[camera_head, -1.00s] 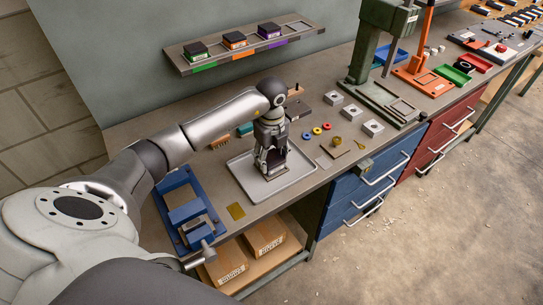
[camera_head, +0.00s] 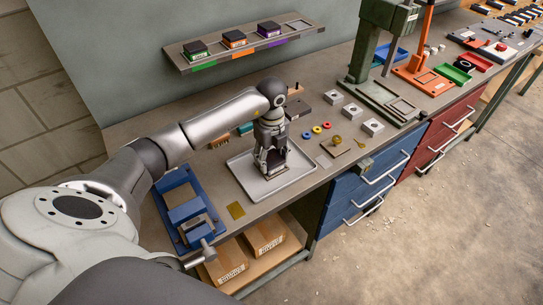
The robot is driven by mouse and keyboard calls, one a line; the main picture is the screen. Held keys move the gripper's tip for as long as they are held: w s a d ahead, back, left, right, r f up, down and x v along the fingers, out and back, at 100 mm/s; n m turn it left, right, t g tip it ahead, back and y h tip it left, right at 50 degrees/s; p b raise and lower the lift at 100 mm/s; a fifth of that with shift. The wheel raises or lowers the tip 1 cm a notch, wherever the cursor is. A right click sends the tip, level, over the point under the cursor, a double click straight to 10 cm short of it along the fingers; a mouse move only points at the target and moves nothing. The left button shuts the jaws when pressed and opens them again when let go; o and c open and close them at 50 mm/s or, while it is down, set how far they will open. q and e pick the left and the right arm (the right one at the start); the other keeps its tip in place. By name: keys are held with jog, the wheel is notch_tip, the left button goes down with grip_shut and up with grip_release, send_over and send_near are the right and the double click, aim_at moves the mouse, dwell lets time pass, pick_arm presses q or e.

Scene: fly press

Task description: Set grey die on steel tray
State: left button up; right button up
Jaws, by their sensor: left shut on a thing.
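The steel tray (camera_head: 297,174) lies flat on the bench in the middle of the view. My left gripper (camera_head: 271,170) points down over the middle of the tray, its fingers shut on a dark block taken to be the grey die (camera_head: 272,174). The fingers hide most of the die. It is low, at or just above the tray floor; I cannot tell whether it touches. My right gripper is not in view.
A wall shelf (camera_head: 215,62) holds green-, orange- and purple-marked dies and an empty grey-marked place. A blue fixture (camera_head: 183,210) stands left of the tray. Rings, steel blocks and a green press (camera_head: 365,65) stand to the right. The bench's front edge is close to the tray.

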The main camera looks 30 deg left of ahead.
pick_arm(q)
jog(key=shift+f, duration=0.15)
dwell(0.7)
dwell(0.7)
jog(key=o, duration=1.7)
jog(key=shift+s+f, duration=0.1)
jog(key=shift+f, duration=0.05)
notch_tip(320, 180, up, 12)
jog(key=shift+r, duration=0.1)
